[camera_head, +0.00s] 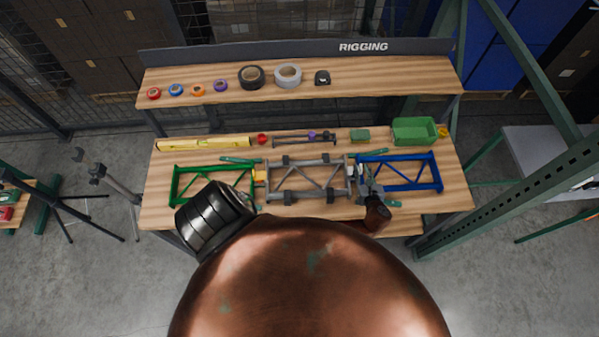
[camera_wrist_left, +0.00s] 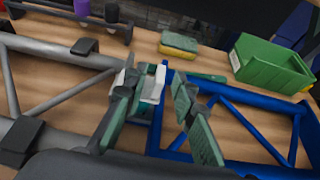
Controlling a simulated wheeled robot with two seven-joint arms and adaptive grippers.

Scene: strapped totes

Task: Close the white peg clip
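The white peg clip (camera_wrist_left: 152,86) sits at the joint between the grey truss (camera_wrist_left: 60,98) and the blue truss (camera_wrist_left: 181,115). Part of it is hidden behind a finger, and I cannot tell how far its parts stand apart. In the left wrist view my left gripper (camera_wrist_left: 160,108) is open, its green-padded fingers spread on either side of the joint. The clip is nearer the left finger; I cannot tell whether they touch. In the head view my left gripper (camera_head: 367,184) is over this same joint and largely hides the clip. My right gripper is not in view.
A green bin (camera_head: 413,130) and a green-and-yellow block (camera_wrist_left: 179,42) stand behind. A shelf (camera_head: 210,75) with tape rolls spans the back. My copper-coloured body parts cover the bench front.

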